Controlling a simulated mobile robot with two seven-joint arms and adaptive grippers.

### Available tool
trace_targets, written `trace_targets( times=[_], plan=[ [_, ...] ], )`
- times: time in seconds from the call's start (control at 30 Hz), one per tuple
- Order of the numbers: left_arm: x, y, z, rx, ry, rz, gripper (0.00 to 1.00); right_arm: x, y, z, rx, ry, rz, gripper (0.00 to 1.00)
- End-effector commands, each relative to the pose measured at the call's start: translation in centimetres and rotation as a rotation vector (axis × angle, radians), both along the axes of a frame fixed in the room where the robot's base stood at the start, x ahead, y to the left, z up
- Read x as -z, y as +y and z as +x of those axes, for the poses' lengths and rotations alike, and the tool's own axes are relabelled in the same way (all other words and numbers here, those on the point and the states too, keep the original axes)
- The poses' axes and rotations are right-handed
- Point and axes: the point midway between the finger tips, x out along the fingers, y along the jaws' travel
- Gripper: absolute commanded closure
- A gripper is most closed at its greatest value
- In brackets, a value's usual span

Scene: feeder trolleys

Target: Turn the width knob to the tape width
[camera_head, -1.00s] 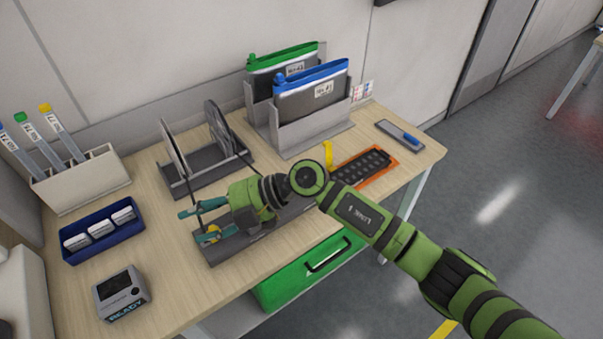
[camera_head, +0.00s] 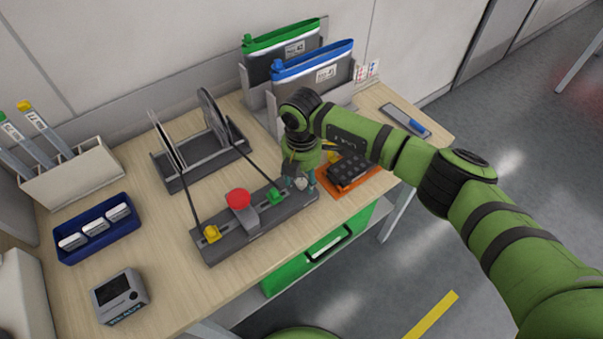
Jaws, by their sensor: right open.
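A dark grey splicing block (camera_head: 240,240) lies along the front of the wooden table. It bears a yellow piece (camera_head: 212,233) at its left end, a red round button (camera_head: 238,198) on a grey post in the middle, and a green piece (camera_head: 275,195) toward the right. A small pale round piece, probably the width knob (camera_head: 301,184), shows at the block's right end. My right gripper (camera_head: 303,184) points down there, open, with its teal fingers on either side of the pale piece. I cannot tell whether they touch it. My left gripper is not in view.
Reels stand in a grey rack (camera_head: 180,183) behind the block, with dark strips running down to it. An orange tray (camera_head: 335,190) lies close to the right gripper. A blue bin (camera_head: 100,250) and a small grey READY device (camera_head: 119,296) stand at the left.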

Motion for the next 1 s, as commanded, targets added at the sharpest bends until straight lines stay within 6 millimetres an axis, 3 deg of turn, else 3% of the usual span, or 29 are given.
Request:
trace_targets(
  times=[0.07, 0.13, 0.3, 0.43, 0.57, 0.8, 1.0],
  plan=[
    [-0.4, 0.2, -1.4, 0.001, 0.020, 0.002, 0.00, 0.7, 0.0, 0.0, 0.001, 0.001, -0.001, 0.48],
    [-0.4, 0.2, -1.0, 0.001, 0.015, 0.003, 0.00, 1.2, 0.0, 0.0, 0.000, -0.001, -0.001, 0.48],
    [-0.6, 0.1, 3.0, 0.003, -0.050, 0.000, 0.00, 1.6, 0.0, 0.0, -0.001, -0.001, 0.001, 0.48],
    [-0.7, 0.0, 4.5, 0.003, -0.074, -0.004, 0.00, 1.5, 0.0, 0.0, -0.001, -0.001, 0.001, 0.48],
    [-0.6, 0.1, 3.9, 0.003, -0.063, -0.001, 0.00, 1.5, 0.0, 0.0, -0.001, -0.001, 0.001, 1.00],
    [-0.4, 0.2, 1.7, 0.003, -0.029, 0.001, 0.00, 1.6, 0.0, 0.0, -0.004, -0.001, 0.001, 1.00],
    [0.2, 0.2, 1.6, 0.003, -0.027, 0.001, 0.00, 1.7, 0.0, 0.0, -0.047, -0.001, 0.000, 1.00]
  ],
)
